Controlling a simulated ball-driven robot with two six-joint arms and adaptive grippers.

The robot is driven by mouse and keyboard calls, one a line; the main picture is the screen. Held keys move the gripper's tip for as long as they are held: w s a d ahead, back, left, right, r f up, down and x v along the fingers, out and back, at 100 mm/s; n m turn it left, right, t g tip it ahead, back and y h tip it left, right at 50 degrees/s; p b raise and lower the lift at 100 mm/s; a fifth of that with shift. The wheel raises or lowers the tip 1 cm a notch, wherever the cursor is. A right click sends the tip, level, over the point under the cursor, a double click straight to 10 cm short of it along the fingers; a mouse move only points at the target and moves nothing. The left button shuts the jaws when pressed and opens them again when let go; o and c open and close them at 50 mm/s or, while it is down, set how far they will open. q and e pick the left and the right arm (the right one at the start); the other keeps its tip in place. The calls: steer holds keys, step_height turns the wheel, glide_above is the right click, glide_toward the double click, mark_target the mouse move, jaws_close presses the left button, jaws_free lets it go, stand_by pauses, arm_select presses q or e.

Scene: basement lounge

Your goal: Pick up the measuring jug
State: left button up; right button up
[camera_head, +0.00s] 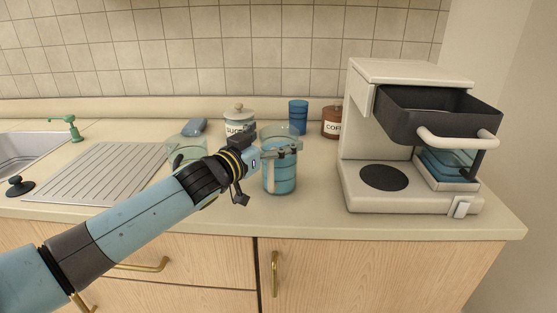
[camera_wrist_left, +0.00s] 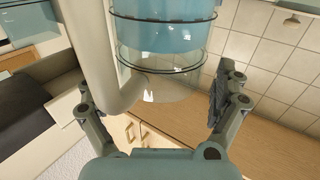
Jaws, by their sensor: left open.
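The measuring jug (camera_head: 279,180) is clear with blue contents and dark bands, and stands upright on the counter left of the coffee machine. My left gripper (camera_head: 281,151) is at the upper part of the jug, in front of it in the head view, with its jaws open. In the left wrist view the jug (camera_wrist_left: 165,42) fills the upper middle, in line with the gap between the spread fingers (camera_wrist_left: 158,98). A pale curved bar (camera_wrist_left: 95,45), seemingly its handle, runs beside it. Whether a finger touches the jug I cannot tell. My right gripper is not in view.
The coffee machine (camera_head: 357,120), with a pulled-out dark basket (camera_head: 425,108), stands right. Behind are a sugar jar (camera_head: 237,121), a blue cup (camera_head: 298,114) and a coffee jar (camera_head: 332,121). A glass vessel (camera_head: 181,158) is partly behind my arm. The draining board (camera_head: 95,180) lies left.

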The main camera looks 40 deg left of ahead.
arm_select(q)
steer(key=shift+c, duration=0.4)
steer(key=c, duration=1.4)
steer(key=shift+c, duration=0.7)
steer(key=shift+r, duration=0.1)
